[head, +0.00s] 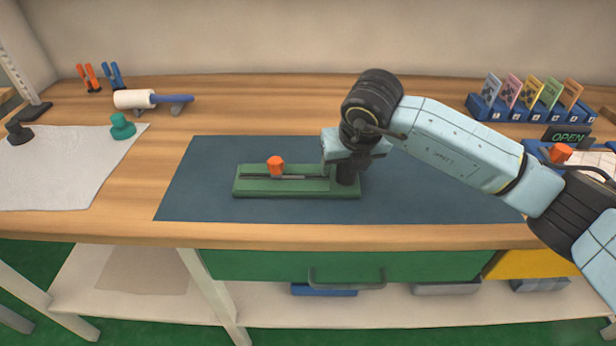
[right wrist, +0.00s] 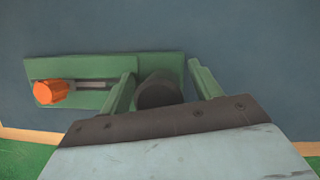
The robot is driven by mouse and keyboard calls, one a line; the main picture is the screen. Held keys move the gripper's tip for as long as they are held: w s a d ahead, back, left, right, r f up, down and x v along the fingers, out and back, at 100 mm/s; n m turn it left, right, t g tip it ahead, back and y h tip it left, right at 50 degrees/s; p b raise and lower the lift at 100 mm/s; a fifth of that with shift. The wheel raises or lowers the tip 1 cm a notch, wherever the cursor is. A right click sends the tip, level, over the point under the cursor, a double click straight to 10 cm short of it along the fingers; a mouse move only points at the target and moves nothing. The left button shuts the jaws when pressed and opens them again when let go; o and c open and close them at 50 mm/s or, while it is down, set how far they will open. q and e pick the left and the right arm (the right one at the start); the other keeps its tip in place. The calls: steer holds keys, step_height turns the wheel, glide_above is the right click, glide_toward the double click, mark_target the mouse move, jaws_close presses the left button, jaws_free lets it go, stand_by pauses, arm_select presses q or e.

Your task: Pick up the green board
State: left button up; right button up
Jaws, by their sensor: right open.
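The green board (head: 255,190) lies flat on the dark blue mat (head: 205,160), a little left of the mat's middle. It has a slot with an orange knob (head: 276,166) at its left part and a dark round post (head: 348,174) at its right end. My right gripper (head: 345,164) is over that right end. In the right wrist view the board (right wrist: 90,98) shows, and the post (right wrist: 160,89) is between the two green fingers of my right gripper (right wrist: 161,72). The fingers are open, with a gap visible to the post. My left gripper is not in view.
A white sheet (head: 60,170) with a teal knob (head: 122,126) and a dark knob lies at the left. A white roller (head: 135,98) and pliers (head: 88,78) are behind. A blue card rack (head: 510,112) and an OPEN sign (head: 568,136) stand at the right. The mat around the board is clear.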

steer(key=shift+c, duration=0.4)
steer(key=shift+r, duration=0.1)
jaws_close()
steer(key=shift+r, duration=0.1)
